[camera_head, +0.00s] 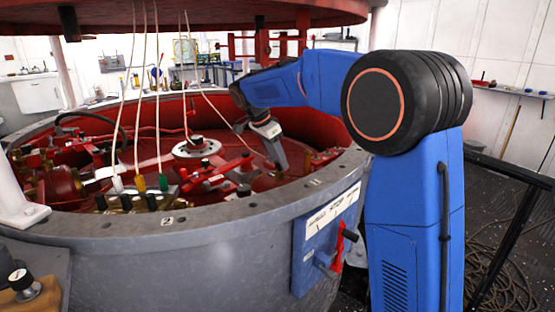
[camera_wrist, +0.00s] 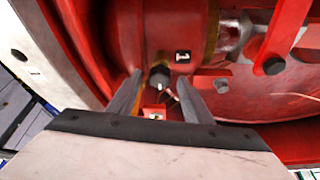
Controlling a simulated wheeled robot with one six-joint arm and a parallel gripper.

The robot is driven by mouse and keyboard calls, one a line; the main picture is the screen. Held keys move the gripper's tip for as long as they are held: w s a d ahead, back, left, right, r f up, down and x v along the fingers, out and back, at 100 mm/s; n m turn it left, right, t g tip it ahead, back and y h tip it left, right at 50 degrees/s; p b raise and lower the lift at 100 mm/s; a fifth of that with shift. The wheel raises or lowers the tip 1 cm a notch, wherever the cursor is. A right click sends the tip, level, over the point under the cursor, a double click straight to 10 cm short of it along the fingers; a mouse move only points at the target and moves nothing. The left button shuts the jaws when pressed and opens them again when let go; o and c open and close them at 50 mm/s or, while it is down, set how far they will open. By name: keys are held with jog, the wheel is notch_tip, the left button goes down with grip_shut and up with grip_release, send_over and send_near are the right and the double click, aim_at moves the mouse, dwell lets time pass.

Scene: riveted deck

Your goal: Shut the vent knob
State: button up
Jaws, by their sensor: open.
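My gripper (camera_head: 280,160) reaches over the rim of the big grey drum, with its fingers pointing down inside. In the wrist view my gripper (camera_wrist: 160,78) is open, with one finger on each side of a small dark knob (camera_wrist: 159,75). The knob has a pale mark on its face and sits on a red body. I cannot tell whether the fingers touch it. A label reading "1" (camera_wrist: 183,56) is just to its right. No name for the knob is readable. In the head view the arm and gripper hide this spot.
The grey drum rim (camera_head: 240,212) surrounds crowded red pipes and fittings. A red lid (camera_head: 220,14) hangs above, with several pale cords (camera_head: 157,95) running down at the left. A blue panel with a red lever (camera_head: 337,245) is on the drum's outside. A coiled hose (camera_head: 500,285) lies on the floor.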

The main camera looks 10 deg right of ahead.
jog(key=v, duration=1.7)
jog(key=shift+d+r, duration=0.15)
jog(key=s+d+f+n+y, duration=0.1)
jog(key=s+d+f+n, duration=0.1)
jog(key=s, duration=0.4)
jog(key=s+d+f+n, duration=0.2)
jog(key=s+d+n, duration=0.1)
jog(key=s+d, duration=0.2)
jog(key=s+d+f+n+t+y, duration=0.1)
jog(key=s+d+f+n, duration=0.1)
jog(key=s, duration=0.7)
jog(key=shift+d+f+n+y, duration=0.1)
jog(key=shift+d+n+y, duration=0.2)
jog(key=shift+d, duration=0.6)
jog(key=s+d+f+n+t+y, duration=0.1)
jog(key=s+f+n, duration=0.6)
jog(key=s+f, duration=1.1)
jog(key=s+d+t, duration=0.1)
jog(key=s+d, duration=0.1)
jog(key=s, duration=0.1)
jog(key=shift+s+f+y, duration=0.2)
jog(key=shift+f+y, duration=0.2)
jog(key=shift+d, duration=0.1)
